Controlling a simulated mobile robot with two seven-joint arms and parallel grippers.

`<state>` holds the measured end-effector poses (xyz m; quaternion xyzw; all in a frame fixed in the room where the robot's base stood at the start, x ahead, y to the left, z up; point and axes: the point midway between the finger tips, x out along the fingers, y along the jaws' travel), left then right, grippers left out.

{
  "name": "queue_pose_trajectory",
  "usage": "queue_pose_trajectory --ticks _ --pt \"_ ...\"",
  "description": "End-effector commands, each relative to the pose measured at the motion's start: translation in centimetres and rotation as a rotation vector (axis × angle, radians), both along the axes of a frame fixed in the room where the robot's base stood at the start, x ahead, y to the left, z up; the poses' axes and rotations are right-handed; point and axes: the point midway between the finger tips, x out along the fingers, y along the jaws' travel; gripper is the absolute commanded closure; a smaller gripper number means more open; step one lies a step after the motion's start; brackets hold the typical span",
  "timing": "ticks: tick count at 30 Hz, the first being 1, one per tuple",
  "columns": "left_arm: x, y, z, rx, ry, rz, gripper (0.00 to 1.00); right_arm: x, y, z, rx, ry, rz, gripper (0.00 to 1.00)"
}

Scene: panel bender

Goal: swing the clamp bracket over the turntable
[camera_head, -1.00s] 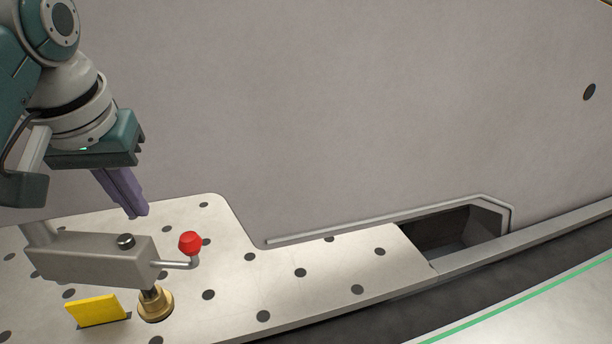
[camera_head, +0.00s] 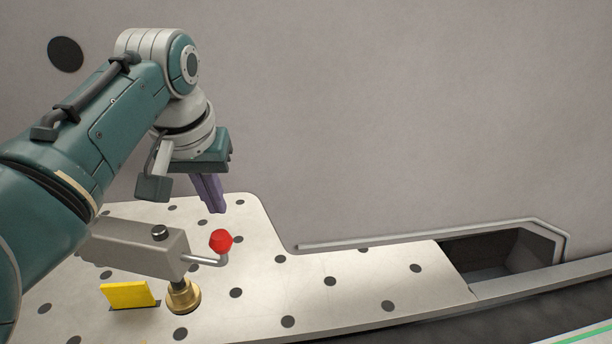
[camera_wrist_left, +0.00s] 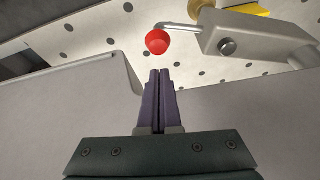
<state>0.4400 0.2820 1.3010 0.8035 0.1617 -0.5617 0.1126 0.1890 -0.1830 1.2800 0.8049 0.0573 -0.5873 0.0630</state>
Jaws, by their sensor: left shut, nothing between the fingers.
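The clamp bracket (camera_head: 140,249) is a grey block-shaped arm above a perforated pale table, with a bent rod ending in a red knob (camera_head: 221,242) and a brass foot (camera_head: 183,296) under its right end. My left gripper (camera_head: 218,212) is shut and empty, its purple fingers pointing down just behind the red knob, apart from it. In the left wrist view the shut fingertips (camera_wrist_left: 160,73) lie just below the red knob (camera_wrist_left: 158,41), with the bracket (camera_wrist_left: 256,36) to the right. My arm hides the bracket's left end. I cannot tell which surface is the turntable. My right gripper is out of view.
A yellow block (camera_head: 128,295) stands on the perforated table (camera_head: 330,300) beside the brass foot. A large grey panel (camera_head: 400,120) rises behind. A dark recess (camera_head: 490,254) opens at the right, with a raised rim. The table right of the knob is clear.

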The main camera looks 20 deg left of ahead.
Motion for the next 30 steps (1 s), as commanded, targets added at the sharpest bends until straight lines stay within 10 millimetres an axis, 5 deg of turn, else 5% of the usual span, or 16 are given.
queue_pose_trajectory --ticks 10,30 --pt "1.3 0.5 -3.7 -0.001 0.000 0.001 1.00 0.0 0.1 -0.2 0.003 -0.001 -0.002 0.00" --pt "1.4 0.5 -4.0 0.001 -0.002 -0.029 1.00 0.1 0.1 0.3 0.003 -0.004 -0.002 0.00"
